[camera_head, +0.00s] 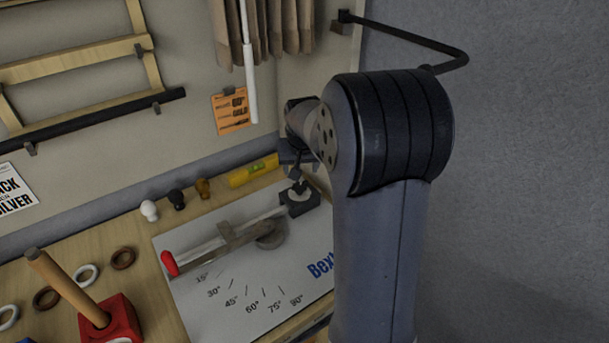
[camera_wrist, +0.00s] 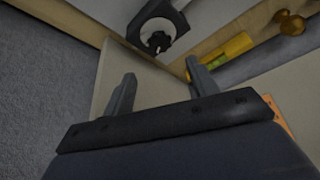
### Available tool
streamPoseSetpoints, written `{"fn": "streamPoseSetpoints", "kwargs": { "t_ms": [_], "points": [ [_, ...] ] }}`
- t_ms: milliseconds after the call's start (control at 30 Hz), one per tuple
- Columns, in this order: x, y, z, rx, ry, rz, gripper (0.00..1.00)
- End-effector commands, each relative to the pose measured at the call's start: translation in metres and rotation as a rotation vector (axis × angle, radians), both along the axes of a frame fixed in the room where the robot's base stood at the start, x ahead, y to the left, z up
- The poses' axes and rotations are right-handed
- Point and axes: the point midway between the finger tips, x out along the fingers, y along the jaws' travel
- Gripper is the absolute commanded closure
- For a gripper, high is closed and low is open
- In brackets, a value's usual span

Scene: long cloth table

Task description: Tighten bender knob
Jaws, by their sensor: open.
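The bender stands on a white plate (camera_head: 215,300) printed with angle marks. Its lever (camera_head: 225,240) has a red end (camera_head: 170,263) and lies near the 15° mark. The small black bender knob (camera_head: 298,188) sits on a dark block at the plate's back right. In the wrist view the knob (camera_wrist: 158,41) shows beyond the fingertips, a little above the gap between them. My gripper (camera_head: 298,158) is over the knob, partly hidden behind my arm in the head view. In the wrist view its two fingers (camera_wrist: 160,76) are spread apart, with nothing between them.
A yellow spirit level (camera_head: 254,170) lies against the wall close to my gripper. White (camera_head: 149,210), black (camera_head: 177,199) and brown (camera_head: 203,187) small knobs stand along the back. A red block with a wooden peg (camera_head: 70,287) and several rings are front left. Orange card (camera_head: 232,111) hangs behind.

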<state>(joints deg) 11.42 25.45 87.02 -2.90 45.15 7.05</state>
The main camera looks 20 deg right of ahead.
Motion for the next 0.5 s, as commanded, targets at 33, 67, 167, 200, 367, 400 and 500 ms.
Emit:
{"fn": "streamPoseSetpoints", "kwargs": {
  "t_ms": [33,67,167,200,367,400,500],
  "points": [
    [0.002,-0.001,-0.007,0.0,0.004,0.0,0.44],
    [0.004,-0.002,-0.012,0.001,0.006,0.0,0.44],
    [0.01,-0.004,-0.028,0.001,0.006,0.0,0.44],
    [0.013,-0.004,-0.035,0.001,0.006,0.0,0.44],
    [0.023,-0.007,-0.06,0.001,0.005,0.0,0.44],
    [0.025,-0.008,-0.065,0.0,0.003,0.0,0.44],
    [0.03,-0.009,-0.075,0.0,0.002,0.0,0.44]
  ]
}}
